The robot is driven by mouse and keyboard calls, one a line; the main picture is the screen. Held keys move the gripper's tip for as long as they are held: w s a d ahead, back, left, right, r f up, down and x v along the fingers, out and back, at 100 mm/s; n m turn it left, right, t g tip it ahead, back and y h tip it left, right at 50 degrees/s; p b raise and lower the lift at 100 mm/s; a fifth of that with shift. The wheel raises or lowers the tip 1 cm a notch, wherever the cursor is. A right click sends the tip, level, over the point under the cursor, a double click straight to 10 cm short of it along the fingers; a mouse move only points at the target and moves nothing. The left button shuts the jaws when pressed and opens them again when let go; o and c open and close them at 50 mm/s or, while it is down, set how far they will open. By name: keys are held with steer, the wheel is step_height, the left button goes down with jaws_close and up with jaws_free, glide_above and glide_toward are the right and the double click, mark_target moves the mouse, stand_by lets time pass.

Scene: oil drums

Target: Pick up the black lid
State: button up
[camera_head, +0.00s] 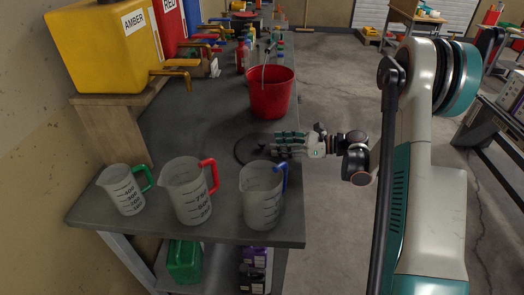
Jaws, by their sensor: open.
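The black lid (245,149) is a dark, flat disc lying on the dark grey bench, between the red bucket and the measuring jugs. It is hard to tell from the bench top, and its right part is hidden by my gripper. My gripper (277,145) reaches in from the right with its teal and grey fingers over the right side of the lid. The fingers are open and nothing shows between them. I cannot tell whether they touch the lid.
A red bucket (270,93) stands just behind my gripper. Jugs with a green handle (124,190), a red handle (187,191) and a blue handle (261,197) stand in front. A yellow drum (105,47) sits at the left. The bench (185,125) is clear left of the lid.

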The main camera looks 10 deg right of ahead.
mark_target(262, 142)
steer(key=b+x, duration=0.1)
steer(key=x, duration=0.3)
steer(key=shift+w+a+b, duration=0.25)
steer(key=shift+w+b, duration=0.05)
steer(key=shift+w, duration=0.05)
steer(key=shift+c, duration=0.6)
jaws_close()
steer(key=shift+r, duration=0.1)
